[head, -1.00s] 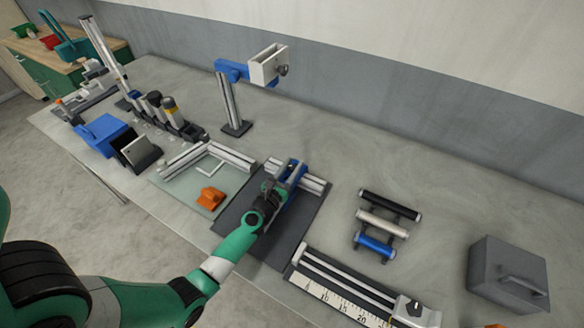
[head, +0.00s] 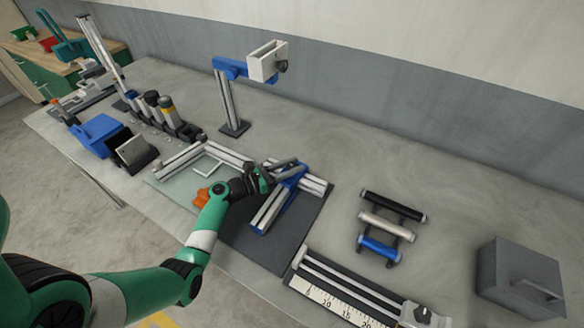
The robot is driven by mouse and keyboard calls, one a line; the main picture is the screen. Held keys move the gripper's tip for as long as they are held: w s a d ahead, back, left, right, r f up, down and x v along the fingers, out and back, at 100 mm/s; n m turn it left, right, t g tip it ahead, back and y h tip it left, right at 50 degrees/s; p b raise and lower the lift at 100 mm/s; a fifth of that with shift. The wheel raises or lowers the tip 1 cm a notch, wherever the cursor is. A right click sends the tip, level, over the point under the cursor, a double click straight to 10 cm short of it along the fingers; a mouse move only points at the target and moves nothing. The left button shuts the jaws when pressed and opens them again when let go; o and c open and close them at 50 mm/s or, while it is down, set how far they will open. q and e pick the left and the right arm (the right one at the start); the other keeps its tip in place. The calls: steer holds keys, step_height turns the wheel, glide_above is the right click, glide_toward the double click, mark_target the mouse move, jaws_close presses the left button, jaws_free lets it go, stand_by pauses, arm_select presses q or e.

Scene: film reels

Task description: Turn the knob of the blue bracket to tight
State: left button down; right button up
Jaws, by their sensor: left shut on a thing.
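The blue bracket (head: 291,178) joins silver profile bars on the dark mat (head: 244,239) in the middle of the bench. My left gripper (head: 268,178) reaches in from the left and lies low at the left side of the bracket. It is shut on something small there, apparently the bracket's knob. The fingers and wrist hide the knob, so its turn position cannot be read. My right gripper is not in view.
A post with a blue arm (head: 230,68) stands behind. A roller rack (head: 387,224), a ruler rail (head: 340,303) and a grey box (head: 520,280) are at right.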

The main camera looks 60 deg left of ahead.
arm_select(q)
steer(key=shift+h, duration=0.3)
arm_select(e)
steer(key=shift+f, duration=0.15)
arm_select(q)
steer(key=c, duration=0.5)
jaws_free()
